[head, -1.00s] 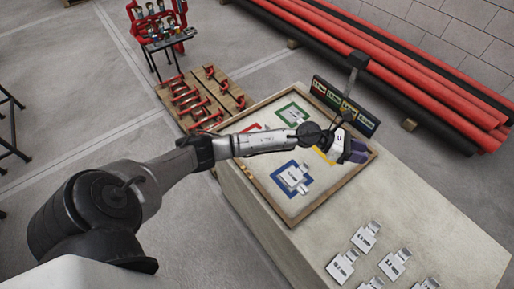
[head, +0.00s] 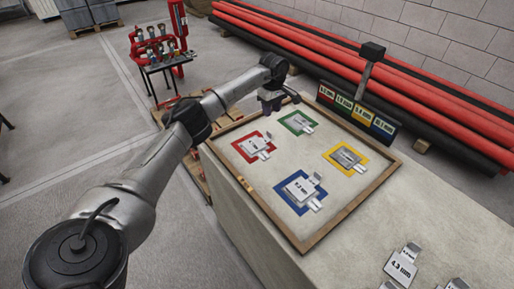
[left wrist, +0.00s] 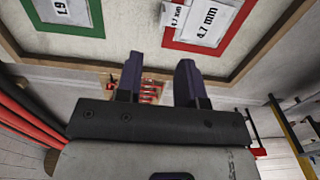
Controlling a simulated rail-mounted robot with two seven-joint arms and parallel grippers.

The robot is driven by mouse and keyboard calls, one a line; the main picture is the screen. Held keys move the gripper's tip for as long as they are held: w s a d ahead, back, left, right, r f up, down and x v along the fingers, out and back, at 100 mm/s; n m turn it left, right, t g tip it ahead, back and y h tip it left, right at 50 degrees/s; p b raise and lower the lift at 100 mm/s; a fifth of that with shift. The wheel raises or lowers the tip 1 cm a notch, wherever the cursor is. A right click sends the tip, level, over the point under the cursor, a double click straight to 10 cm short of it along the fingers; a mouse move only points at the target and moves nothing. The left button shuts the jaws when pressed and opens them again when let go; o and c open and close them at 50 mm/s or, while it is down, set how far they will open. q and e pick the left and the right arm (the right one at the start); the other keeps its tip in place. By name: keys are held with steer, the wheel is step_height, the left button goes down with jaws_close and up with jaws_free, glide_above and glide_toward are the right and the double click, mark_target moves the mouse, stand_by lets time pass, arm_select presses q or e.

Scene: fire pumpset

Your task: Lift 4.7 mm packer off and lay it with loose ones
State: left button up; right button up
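A grey packer marked 4.7 mm lies on the red square (head: 240,150) in the wooden-rimmed tray (head: 340,222); this packer (left wrist: 207,24) shows at the top of the left wrist view. A smaller plate, also seeming to read 4.7 mm, (left wrist: 175,16) is beside or against it; I cannot tell if they are stacked. My left gripper (head: 270,106) is over the tray's far left edge, beyond the red square; its two fingers (left wrist: 160,82) are apart with nothing between them. Loose packers (head: 402,264) lie on the worktop at the lower right. My right gripper is not in view.
The tray also has green (head: 297,132), yellow (head: 338,170) and blue (head: 281,191) squares with packers. A colour-label sign (head: 355,110) and a post (head: 366,75) stand behind it. Bare worktop (head: 375,235) lies between tray and loose packers.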

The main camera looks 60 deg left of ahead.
arm_select(q)
steer(key=b, duration=0.2)
glide_above(270, 134)
steer(key=f, duration=0.6)
steer(key=shift+w+a+f, duration=0.2)
steer(key=shift+a+f, duration=0.05)
steer(key=shift+f, duration=0.15)
steer(key=shift+s+d+f+b, duration=0.1)
steer(key=shift+f+b, duration=0.75)
steer(key=shift+f, duration=0.5)
steer(key=shift+s+f+b, duration=0.1)
steer(key=shift+f+b, duration=0.7)
steer(key=shift+f, duration=0.5)
steer(key=shift+w+r, duration=0.1)
steer(key=shift+c, duration=0.6)
jaws_close()
